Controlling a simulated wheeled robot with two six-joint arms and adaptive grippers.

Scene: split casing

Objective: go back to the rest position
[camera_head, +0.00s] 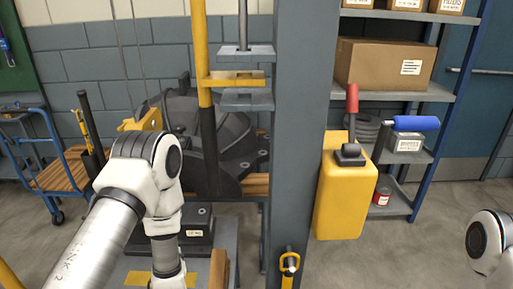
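My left arm (150,185) comes in from the lower left, bends at a joint and points down past the bottom edge. Its gripper is outside the picture. Only a joint of my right arm (490,242) shows at the right edge, and its gripper is also outside the picture. Behind my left arm is a dark grey rounded casing (225,130), partly hidden by the arm and a yellow and black post. No object is seen held by either arm.
A thick grey column (300,130) stands in the middle. A yellow cabinet (345,198) with a red-handled lever stands right of it. A shelf with a cardboard box (385,64) is at the back right. A wooden-decked cart (65,172) is at left. Floor at lower right looks clear.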

